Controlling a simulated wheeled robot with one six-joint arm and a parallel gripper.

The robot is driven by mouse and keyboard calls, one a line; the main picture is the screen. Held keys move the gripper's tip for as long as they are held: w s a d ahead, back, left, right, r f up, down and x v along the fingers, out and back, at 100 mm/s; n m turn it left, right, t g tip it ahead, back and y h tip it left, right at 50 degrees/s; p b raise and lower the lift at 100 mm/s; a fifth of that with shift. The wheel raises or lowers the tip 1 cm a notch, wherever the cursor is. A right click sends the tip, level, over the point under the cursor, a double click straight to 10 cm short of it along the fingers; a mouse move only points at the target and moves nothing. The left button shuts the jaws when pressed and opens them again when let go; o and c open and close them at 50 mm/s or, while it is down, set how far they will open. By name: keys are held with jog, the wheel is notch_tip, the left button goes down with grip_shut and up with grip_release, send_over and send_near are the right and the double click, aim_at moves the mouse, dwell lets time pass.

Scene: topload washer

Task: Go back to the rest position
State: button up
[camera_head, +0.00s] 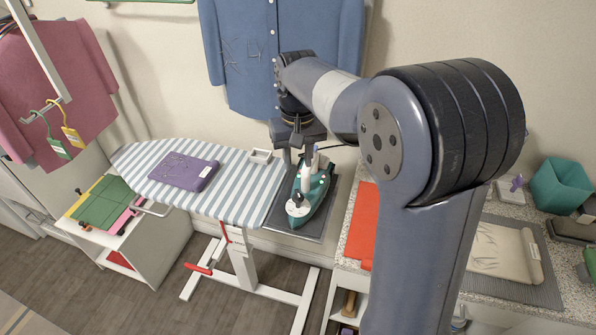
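My gripper (298,153) points down right above a teal and white iron (308,200). Its dark fingers are at the top of the iron's white handle. The view is too small to tell whether they touch the handle or stand apart from it. The iron sits on a dark grey mat (330,205) at the right end of the striped ironing board (240,190). My arm reaches in from the lower right and hides part of the counter behind it.
A folded purple cloth (184,171) and a small white tray (260,157) lie on the board. A blue shirt (285,55) hangs behind the arm. An orange cloth (362,225) lies to the right, and a teal bin (558,185) stands farther right.

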aim_at(298, 193)
jog(key=shift+r, duration=0.35)
notch_tip(298, 193, down, 10)
jog(key=shift+f+p, duration=0.25)
jog(key=shift+p, duration=0.2)
jog(key=shift+f, duration=0.2)
jog(key=shift+m, duration=1)
